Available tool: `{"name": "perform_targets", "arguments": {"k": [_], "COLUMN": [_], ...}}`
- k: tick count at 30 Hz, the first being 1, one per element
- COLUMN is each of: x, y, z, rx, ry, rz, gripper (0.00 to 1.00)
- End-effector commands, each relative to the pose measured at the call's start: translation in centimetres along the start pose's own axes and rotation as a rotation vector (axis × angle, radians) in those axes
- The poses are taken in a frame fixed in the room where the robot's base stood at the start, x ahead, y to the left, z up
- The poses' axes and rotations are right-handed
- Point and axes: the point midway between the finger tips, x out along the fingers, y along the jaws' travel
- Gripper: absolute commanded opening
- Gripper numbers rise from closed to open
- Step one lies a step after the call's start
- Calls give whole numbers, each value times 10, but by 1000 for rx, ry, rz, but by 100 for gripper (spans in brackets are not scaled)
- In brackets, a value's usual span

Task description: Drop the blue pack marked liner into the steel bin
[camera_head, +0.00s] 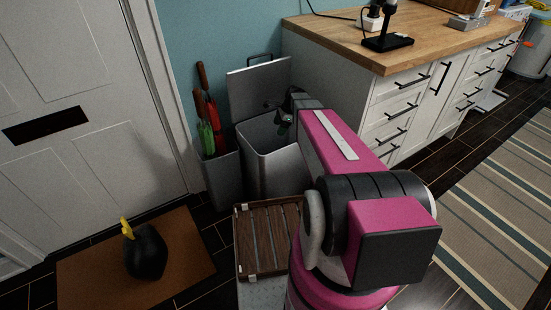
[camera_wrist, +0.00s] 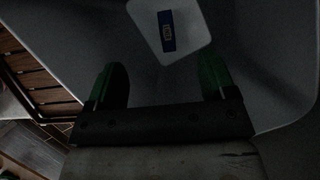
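The steel bin (camera_head: 271,170) stands against the wall with its lid (camera_head: 258,88) raised. My gripper (camera_head: 283,122) is at the bin's mouth, partly hidden by my arm in the head view. In the wrist view its two green fingers (camera_wrist: 162,84) are wide apart with nothing between them. The blue pack (camera_wrist: 167,31), with a yellowish label too small to read, lies beyond the fingertips on a pale rounded square (camera_wrist: 190,40), which looks like the bin's floor. The pack is apart from the fingers. It is hidden in the head view.
A grey umbrella holder (camera_head: 221,180) with umbrellas stands left of the bin. A slatted wooden bench top (camera_head: 268,240) is in front. The white cabinet (camera_head: 330,90) is close on the right. A black bag-like object (camera_head: 147,252) sits on the brown doormat (camera_head: 195,255).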

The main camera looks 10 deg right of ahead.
Motion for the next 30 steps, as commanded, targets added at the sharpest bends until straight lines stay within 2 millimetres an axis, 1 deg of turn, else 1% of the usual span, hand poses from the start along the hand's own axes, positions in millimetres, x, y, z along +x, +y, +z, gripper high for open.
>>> {"name": "perform_targets", "arguments": {"k": [5, 8, 11, 21, 27, 30], "x": [-2, -9, -24, -84, -103, -107], "y": [0, 0, 0, 0, 0, 0], "z": [0, 0, 0, 0, 0, 0], "rx": [0, 0, 0, 0, 0, 0], "ry": [0, 0, 0, 0, 0, 0], "rz": [0, -1, -3, -2, -1, 0], "gripper": [77, 77, 77, 77, 77, 77]}}
